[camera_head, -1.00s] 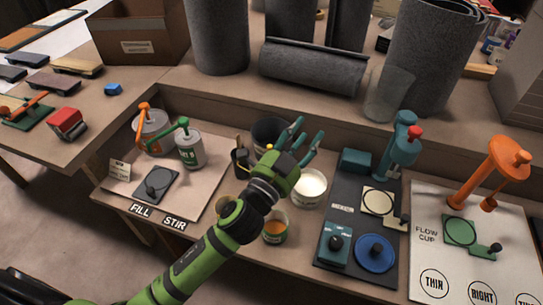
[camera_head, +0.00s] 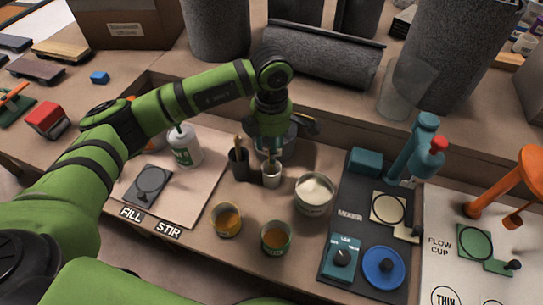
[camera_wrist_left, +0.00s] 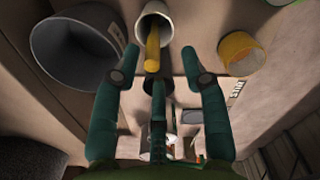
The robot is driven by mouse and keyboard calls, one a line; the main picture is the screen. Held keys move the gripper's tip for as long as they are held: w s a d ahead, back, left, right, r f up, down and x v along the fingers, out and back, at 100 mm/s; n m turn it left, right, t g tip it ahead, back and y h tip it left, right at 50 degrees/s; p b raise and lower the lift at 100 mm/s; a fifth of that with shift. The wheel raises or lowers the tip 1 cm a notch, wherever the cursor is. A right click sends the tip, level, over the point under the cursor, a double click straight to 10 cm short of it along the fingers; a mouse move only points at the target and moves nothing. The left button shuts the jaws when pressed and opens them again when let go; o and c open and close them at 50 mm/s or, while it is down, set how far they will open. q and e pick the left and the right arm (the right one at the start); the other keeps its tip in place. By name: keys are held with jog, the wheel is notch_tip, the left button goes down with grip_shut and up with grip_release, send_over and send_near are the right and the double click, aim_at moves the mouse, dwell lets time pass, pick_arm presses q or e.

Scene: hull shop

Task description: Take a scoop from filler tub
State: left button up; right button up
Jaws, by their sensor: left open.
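The filler tub (camera_head: 314,193) is an open round tub of off-white filler, right of my left gripper in the head view. My left gripper (camera_head: 268,152) points down over a small pale cup (camera_head: 271,176). In the left wrist view this cup (camera_wrist_left: 154,20) holds a yellow handle (camera_wrist_left: 152,50), which may be the scoop's. The open fingers (camera_wrist_left: 158,68) lie on either side of this handle in that view. I cannot tell whether they touch it. My right gripper is not in view.
A dark cup of sticks (camera_head: 239,165) stands close left of the pale cup. A dark bucket (camera_wrist_left: 72,48) is close behind. A yellow tin (camera_head: 227,220) and a green tin (camera_head: 277,238) stand in front. The mixer panel (camera_head: 343,215) lies right.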

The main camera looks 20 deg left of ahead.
aim_at(271, 166)
pick_arm(q)
jog(key=shift+w+f, duration=0.25)
jog(key=shift+f, duration=0.05)
notch_tip(271, 166, down, 6)
jog(key=shift+w+a+f+p, duration=0.1)
jog(key=shift+p, duration=0.4)
jog(key=shift+f, duration=0.25)
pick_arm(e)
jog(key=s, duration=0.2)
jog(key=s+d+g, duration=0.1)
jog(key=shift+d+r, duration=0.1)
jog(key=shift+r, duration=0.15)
